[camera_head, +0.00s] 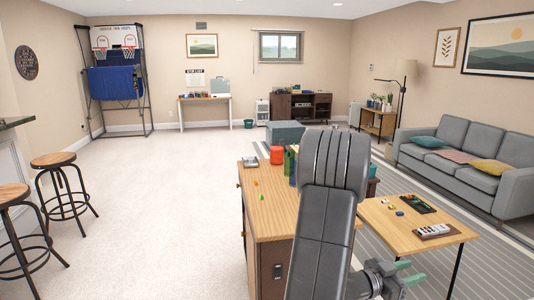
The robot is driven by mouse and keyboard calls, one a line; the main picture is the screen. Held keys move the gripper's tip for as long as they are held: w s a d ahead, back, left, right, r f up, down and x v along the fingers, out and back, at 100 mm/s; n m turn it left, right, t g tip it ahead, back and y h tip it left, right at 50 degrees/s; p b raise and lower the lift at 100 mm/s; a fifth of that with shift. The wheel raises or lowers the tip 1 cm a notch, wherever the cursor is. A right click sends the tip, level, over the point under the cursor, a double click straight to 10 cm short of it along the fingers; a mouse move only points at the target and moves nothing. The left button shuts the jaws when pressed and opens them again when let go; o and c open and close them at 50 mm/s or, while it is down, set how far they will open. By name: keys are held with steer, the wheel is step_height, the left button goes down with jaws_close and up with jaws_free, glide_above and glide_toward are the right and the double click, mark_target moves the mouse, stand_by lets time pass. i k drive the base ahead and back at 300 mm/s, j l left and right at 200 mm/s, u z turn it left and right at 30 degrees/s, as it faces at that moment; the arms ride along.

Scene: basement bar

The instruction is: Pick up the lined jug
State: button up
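I cannot pick out a lined jug for sure in this view. An orange-red item (276,154), a green item (288,161) and a blue item (293,170) stand at the far end of the wooden cabinet (275,216); they are small, and my arm partly hides the group. My gripper (409,272) is at the bottom right, in front of the small side table (420,242). Its two green-tipped fingers point right and stand apart, with nothing seen between them.
The side table holds a remote on a tray (434,231), a dark board (416,203) and small pieces. A grey sofa (465,165) stands right, two stools (65,188) left. The carpet at left centre is clear. My arm hides part of the cabinet.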

mark_target(276, 149)
steer(key=i+j, duration=0.2)
steer(key=j, duration=0.2)
steer(key=i+j, duration=0.2)
steer(key=j, duration=0.2)
steer(key=i+j, duration=0.45)
steer(key=j, duration=0.3)
steer(key=i+j, duration=0.2)
steer(key=j, duration=0.2)
steer(key=i+j, duration=0.2)
steer(key=j, duration=0.2)
steer(key=i+j, duration=0.15)
steer(key=i, duration=0.35)
steer(key=i+j, duration=0.2)
steer(key=i, duration=0.3)
steer(key=i+j, duration=0.15)
steer(key=i, duration=0.35)
steer(key=i+l, duration=0.4)
